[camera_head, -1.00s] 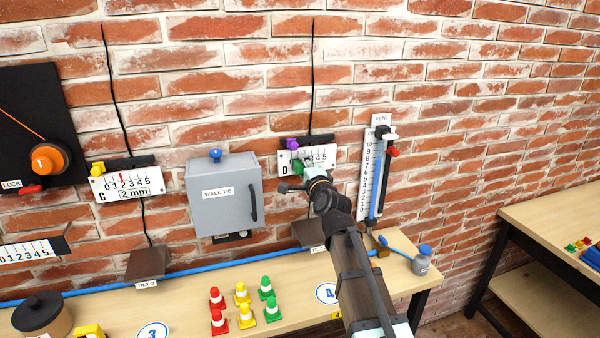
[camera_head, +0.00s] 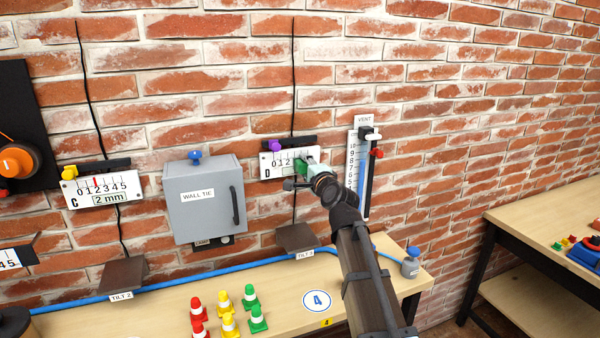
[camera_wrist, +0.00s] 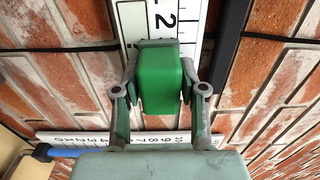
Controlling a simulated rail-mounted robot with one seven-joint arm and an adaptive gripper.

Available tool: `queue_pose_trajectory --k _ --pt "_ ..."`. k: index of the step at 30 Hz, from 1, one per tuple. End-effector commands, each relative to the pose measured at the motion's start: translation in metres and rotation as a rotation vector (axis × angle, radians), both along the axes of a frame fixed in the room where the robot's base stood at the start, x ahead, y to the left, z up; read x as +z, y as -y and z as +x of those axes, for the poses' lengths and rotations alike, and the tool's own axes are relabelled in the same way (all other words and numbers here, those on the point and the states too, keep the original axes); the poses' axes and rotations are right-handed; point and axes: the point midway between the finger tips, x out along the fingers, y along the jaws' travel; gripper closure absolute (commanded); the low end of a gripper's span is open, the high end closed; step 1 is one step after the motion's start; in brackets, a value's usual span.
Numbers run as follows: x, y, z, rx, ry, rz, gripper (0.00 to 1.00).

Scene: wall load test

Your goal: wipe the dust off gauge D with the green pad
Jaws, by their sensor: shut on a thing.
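Gauge D (camera_head: 269,163) is a white scale plate on the brick wall, with a purple knob (camera_head: 275,146) at its top left. My gripper (camera_head: 303,167) is in front of the gauge's right part and hides the higher numbers. In the wrist view, my gripper (camera_wrist: 160,85) is shut on the green pad (camera_wrist: 160,84), one finger on each side. The pad is over the gauge's scale (camera_wrist: 170,20), close to the "2"; I cannot tell whether it touches. The dust cannot be made out.
The grey WALL TIE box (camera_head: 205,205) hangs left of gauge D. The VENT tube scale (camera_head: 354,165) is close on the right. Below are a dark tilt plate (camera_head: 296,237), a blue hose (camera_head: 200,280), small cones (camera_head: 228,323) and a bottle (camera_head: 410,264).

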Motion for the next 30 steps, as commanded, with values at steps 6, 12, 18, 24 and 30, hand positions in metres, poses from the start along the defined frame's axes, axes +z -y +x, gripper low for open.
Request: queue_pose_trajectory --k 6,12,18,24,30 --pt "0.000 0.008 0.004 -0.003 0.002 0.001 0.87" --pt "-0.002 0.023 0.008 -0.002 0.001 0.000 0.87" --pt "0.000 0.033 0.011 -0.001 0.001 -0.001 0.87" --pt "0.001 0.031 0.013 0.000 0.001 0.000 0.87" --pt "0.003 0.020 0.009 0.002 -0.001 0.002 0.87"
